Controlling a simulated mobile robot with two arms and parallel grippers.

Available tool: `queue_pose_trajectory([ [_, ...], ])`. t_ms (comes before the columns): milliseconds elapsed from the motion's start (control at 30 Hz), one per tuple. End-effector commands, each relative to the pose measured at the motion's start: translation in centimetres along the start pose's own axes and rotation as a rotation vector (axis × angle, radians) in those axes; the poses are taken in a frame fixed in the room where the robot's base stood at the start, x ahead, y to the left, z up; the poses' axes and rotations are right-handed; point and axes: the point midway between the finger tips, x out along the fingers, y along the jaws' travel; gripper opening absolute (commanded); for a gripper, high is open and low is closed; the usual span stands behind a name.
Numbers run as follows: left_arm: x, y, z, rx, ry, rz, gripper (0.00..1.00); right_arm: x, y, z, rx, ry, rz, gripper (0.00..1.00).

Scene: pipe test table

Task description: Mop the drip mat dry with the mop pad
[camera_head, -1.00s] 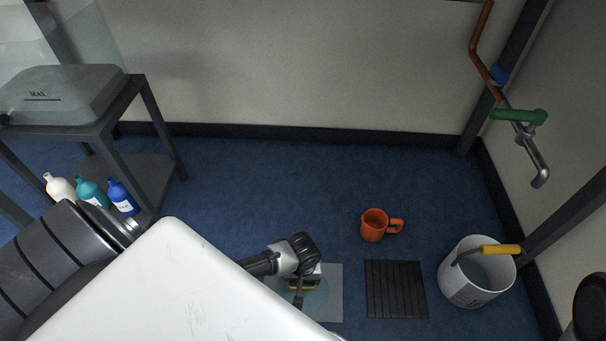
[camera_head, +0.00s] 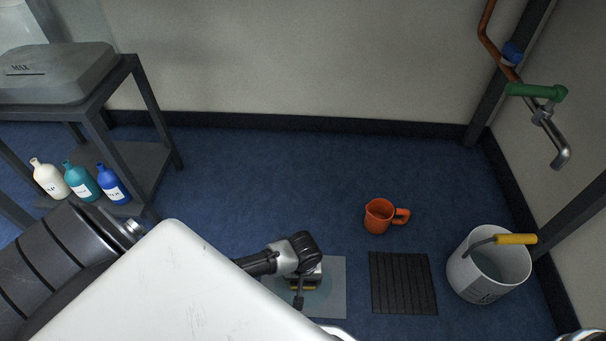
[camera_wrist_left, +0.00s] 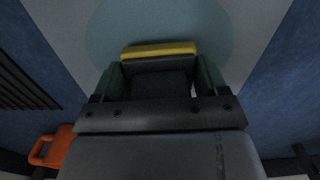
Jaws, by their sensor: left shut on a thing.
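The grey drip mat (camera_head: 337,299) lies on the blue floor, with a darker, bluish wet patch (camera_head: 322,300) around its middle. The patch also shows in the left wrist view (camera_wrist_left: 213,38), beyond the gripper. My left gripper (camera_head: 305,284) is over the mat, shut on the mop pad. The pad's yellow edge (camera_wrist_left: 158,49) shows between the fingers in the left wrist view and below the gripper in the head view. Whether the pad touches the mat I cannot tell. My arm and a white body panel hide the mat's left part.
A black slatted mat (camera_head: 403,284) lies right of the drip mat. An orange jug (camera_head: 379,216) stands behind it. A white bucket (camera_head: 486,287) with a yellow grip holds water at right, below a green-handled tap (camera_head: 537,91). Several bottles (camera_head: 82,182) stand at left.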

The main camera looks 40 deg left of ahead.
Motion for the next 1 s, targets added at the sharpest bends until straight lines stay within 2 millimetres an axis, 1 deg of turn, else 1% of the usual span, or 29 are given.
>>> queue_pose_trajectory([
  [467, 0.05, 0.01, 0.00, 0.000, 0.000, 0.000, 0.55, -0.03, -0.02, -0.02, 0.000, 0.000, 0.000, 0.51],
  [1000, 0.67, 0.05, -0.01, 0.000, 0.000, 0.001, 0.55, -0.28, -0.07, -0.10, 0.000, 0.000, 0.000, 0.51],
])
